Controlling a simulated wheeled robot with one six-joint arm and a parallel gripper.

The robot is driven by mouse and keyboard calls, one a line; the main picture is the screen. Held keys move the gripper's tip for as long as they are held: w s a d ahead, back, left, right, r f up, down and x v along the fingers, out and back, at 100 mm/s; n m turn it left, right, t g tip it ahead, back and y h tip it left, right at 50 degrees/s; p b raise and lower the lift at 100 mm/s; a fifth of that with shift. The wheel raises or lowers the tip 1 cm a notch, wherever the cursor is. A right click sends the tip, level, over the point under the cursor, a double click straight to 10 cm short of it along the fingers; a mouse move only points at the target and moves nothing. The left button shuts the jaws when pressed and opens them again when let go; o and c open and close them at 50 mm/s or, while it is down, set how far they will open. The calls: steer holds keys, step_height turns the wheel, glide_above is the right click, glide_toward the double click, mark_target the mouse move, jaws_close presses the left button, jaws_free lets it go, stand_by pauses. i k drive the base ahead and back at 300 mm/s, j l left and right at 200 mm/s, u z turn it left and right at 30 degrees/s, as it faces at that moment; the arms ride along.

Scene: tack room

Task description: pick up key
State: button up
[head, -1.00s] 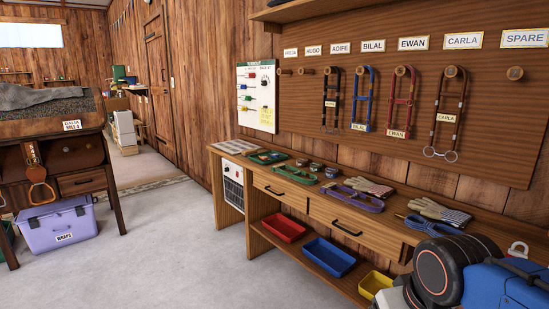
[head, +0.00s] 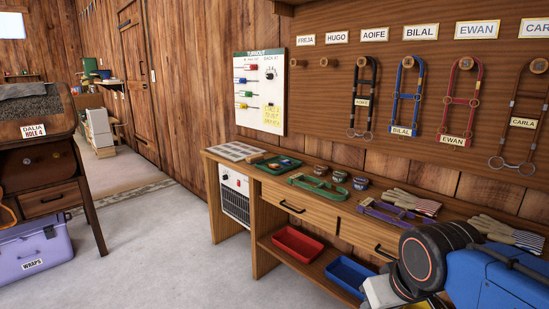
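I cannot make out a key in the head view. Small coloured pieces hang in rows on the white turnout board (head: 259,60), too small to tell what they are. My arm shows at the lower right, in front of the bench, but the fingers of my gripper are not in view.
Bridles hang on named pegs above the bench. Halters, several small tins (head: 340,177) and gloves (head: 414,203) lie on top. Red (head: 297,243) and blue bins (head: 350,277) stand on the lower shelf. A lilac wraps box (head: 33,250) stands left. The grey floor between is open.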

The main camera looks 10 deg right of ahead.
mark_target(284, 161)
steer(key=i+j+z, duration=0.1)
steer(key=i+j, duration=1.25)
steer(key=i+l, duration=0.05)
